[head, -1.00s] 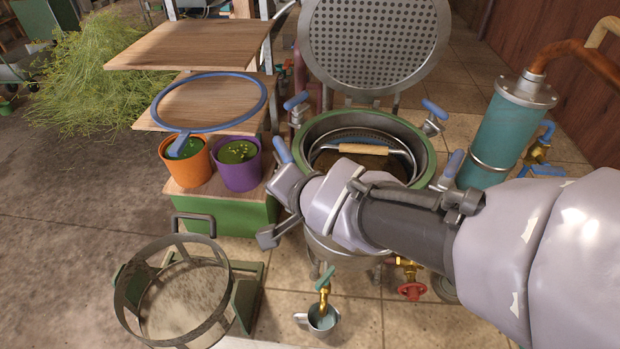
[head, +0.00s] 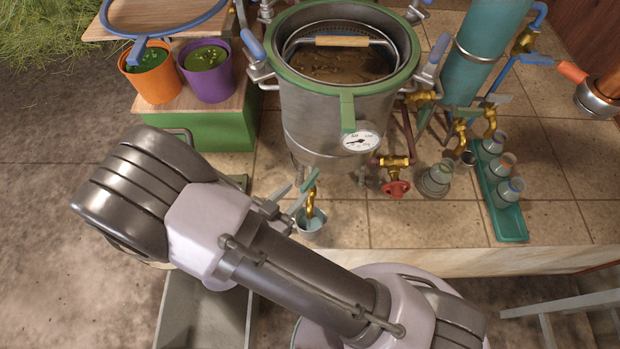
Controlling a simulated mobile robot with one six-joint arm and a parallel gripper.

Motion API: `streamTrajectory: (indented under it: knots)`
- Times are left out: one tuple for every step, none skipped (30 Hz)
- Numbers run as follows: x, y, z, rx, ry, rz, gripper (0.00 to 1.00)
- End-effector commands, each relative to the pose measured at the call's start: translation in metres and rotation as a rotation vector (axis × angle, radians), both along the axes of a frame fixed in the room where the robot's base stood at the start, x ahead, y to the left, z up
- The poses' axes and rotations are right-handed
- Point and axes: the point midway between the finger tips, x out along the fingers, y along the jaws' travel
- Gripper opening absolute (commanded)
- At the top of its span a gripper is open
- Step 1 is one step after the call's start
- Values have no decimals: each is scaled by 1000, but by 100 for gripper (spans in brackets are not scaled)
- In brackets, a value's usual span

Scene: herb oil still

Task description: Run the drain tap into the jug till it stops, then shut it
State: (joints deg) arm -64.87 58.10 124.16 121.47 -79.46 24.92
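The drain tap is a brass spout (head: 310,204) with a green lever (head: 310,182), low at the front of the steel still pot (head: 318,125). The small grey jug (head: 313,236) stands on the tiles right under the spout. Its inside looks pale blue, and I cannot make out any stream or liquid level. My gripper (head: 291,198) is just left of the tap. Its two grey fingers look apart and point toward the lever, with nothing seen between them. I cannot tell if a finger touches the tap.
A red valve wheel (head: 396,189) and a dial gauge (head: 360,141) are right of the tap. A green tray (head: 512,229) with several jars stands further right. Orange (head: 154,82) and purple (head: 208,78) pots sit at the left. The tiled ledge ends just in front of the jug.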

Motion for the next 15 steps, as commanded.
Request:
streamTrajectory:
  knots:
    - [10,-8,-10,0,0,-5,34]
    - [16,-12,-13,1,-1,-6,34]
    - [23,-18,-16,1,0,-6,34]
    - [29,-21,-19,1,0,-6,34]
    - [34,-24,-21,1,1,-4,34]
    - [40,-29,-24,1,1,-4,34]
    - [44,-32,-25,1,1,-4,34]
    - [48,-34,-27,1,0,-4,34]
    - [52,-37,-29,1,0,-4,34]
    - [55,-39,-30,2,1,-3,34]
    - [57,-40,-31,2,1,-2,34]
    - [60,-42,-31,2,1,-2,34]
    - [61,-43,-32,2,1,-2,34]
    - [62,-43,-32,2,1,-2,34]
    - [63,-44,-32,2,1,0,34]
